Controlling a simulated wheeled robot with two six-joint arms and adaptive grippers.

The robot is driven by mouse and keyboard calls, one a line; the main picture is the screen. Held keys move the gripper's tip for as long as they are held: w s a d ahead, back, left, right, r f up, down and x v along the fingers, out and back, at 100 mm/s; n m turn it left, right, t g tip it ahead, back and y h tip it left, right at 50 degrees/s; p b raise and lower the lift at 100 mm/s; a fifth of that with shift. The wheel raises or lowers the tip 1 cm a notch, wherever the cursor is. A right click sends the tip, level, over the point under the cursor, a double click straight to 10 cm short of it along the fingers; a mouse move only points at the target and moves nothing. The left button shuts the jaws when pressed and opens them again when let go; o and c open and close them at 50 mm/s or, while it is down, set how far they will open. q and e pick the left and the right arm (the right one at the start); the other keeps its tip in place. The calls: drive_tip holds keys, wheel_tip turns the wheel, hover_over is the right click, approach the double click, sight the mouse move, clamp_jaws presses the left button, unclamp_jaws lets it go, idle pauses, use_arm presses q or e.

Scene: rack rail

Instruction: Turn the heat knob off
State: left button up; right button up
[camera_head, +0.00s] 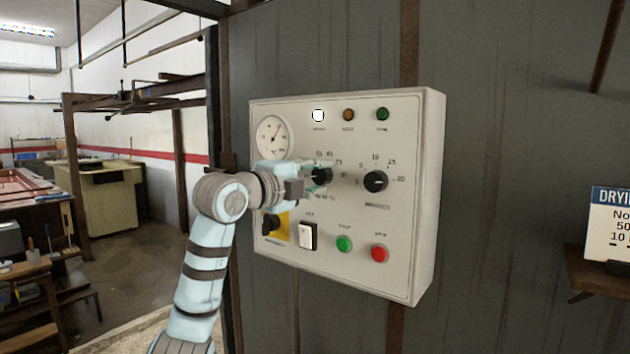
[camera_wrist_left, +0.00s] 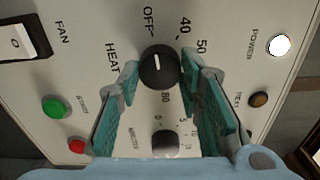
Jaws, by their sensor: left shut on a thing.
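The heat knob (camera_head: 322,175) is a round black knob on the light control panel (camera_head: 412,140). In the left wrist view, the heat knob (camera_wrist_left: 160,68) has a white mark that lies roughly toward the OFF print; 40, 50 and 80 are also printed around it. My left gripper (camera_head: 311,178) reaches the knob from the left and partly covers the dial print. In the left wrist view, the teal fingers of my left gripper (camera_wrist_left: 160,76) are on both sides of the knob, shut on it. My right gripper does not show.
A second black knob (camera_head: 375,181) is to the right. A white fan switch (camera_head: 307,236), a green button (camera_head: 344,243) and a red button (camera_head: 380,253) are below. A round gauge (camera_head: 272,137) is upper left. The white power lamp (camera_head: 318,115) is above the heat knob.

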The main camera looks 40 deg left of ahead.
use_arm(q)
drive_tip(key=shift+r+n, duration=0.1)
drive_tip(key=shift+n, duration=0.3)
drive_tip(key=o, duration=1.2)
drive_tip(key=shift+c, duration=0.2)
drive_tip(key=shift+s, duration=0.2)
drive_tip(key=s, duration=0.7)
drive_tip(key=shift+s, duration=0.15)
